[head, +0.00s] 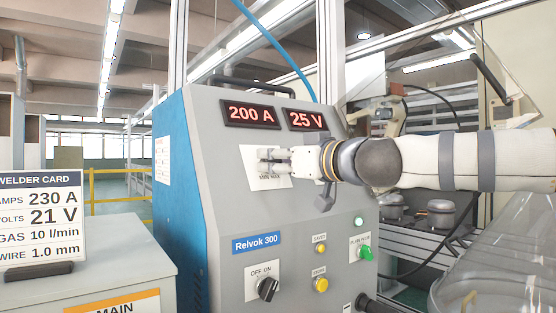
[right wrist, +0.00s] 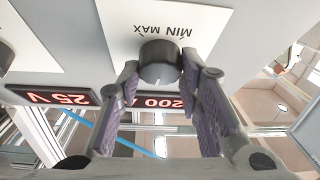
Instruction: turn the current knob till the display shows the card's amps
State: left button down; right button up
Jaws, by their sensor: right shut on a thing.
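The welder's amps display (head: 250,114) reads 200 A in red. The volts display (head: 306,119) beside it reads 25 V. The welder card (head: 40,215) at the left lists 230 A, 21 V, gas 10 l/min and wire 1.0 mm. My right gripper (head: 266,160) is at the panel below the amps display, shut on the dark current knob (right wrist: 160,62). The right wrist view is upside down; the knob sits between both fingers (right wrist: 160,90), beside its MIN MAX label. Its pale mark points toward the displays. My left gripper is not in view.
The card stands on a grey cabinet (head: 120,245). A clear curved cover (head: 500,265) is at lower right.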

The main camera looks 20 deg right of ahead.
jog(key=m+h, duration=0.1)
jog(key=m, duration=0.1)
jog(key=m+t+h, duration=0.1)
jog(key=m+h, duration=0.1)
jog(key=m, duration=0.1)
jog(key=shift+a+m, duration=0.15)
jog(key=shift+m, duration=0.15)
jog(key=shift+r+m+g+h, duration=0.15)
jog(key=shift+m+h, duration=0.7)
jog(key=shift+m, duration=0.6)
jog(key=shift+f+m+g+h, duration=0.15)
jog(key=shift+m+h, duration=0.7)
jog(key=shift+m, duration=0.6)
jog(key=o, duration=1.2)
jog(key=shift+c, duration=0.2)
jog(key=s+r, duration=0.1)
jog(key=s, duration=1.1)
